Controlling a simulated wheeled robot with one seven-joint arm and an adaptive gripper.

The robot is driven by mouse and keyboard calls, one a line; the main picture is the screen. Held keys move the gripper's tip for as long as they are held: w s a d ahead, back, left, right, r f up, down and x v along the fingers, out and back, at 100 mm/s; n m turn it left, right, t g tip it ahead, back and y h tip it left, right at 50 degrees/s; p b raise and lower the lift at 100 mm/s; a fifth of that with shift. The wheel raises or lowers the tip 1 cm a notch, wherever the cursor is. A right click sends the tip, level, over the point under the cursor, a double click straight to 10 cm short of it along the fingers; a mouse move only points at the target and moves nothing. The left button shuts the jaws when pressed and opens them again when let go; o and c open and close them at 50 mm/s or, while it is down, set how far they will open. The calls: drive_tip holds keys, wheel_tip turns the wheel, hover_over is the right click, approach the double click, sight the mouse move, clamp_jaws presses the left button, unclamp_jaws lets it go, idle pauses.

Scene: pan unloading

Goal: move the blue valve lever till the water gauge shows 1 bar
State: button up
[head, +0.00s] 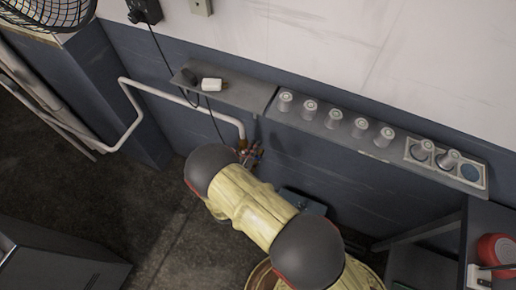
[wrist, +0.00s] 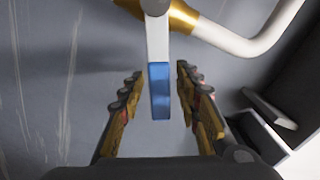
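The valve lever (wrist: 159,88) shows in the wrist view as a flat metal bar with a blue sleeve on its end, hanging down from beside a brass fitting (wrist: 182,17). My gripper (wrist: 158,76) is open, with one finger on each side of the blue sleeve. Gaps show between the sleeve and both fingers. In the head view my gripper (head: 251,154) is at the lower end of the pipe by the wall, and my arm covers part of that area. I cannot make out the water gauge in either view.
A white pipe (head: 133,97) runs along the wall to the valve. A shelf (head: 238,92) above it holds a small white item (head: 211,84). A ledge (head: 318,126) to the right carries several upturned cups. A blue-grey box (head: 303,200) is behind my arm.

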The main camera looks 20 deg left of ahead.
drive_tip(key=s, duration=1)
drive_tip(key=shift+s+a, duration=0.35)
drive_tip(key=shift+a, duration=0.05)
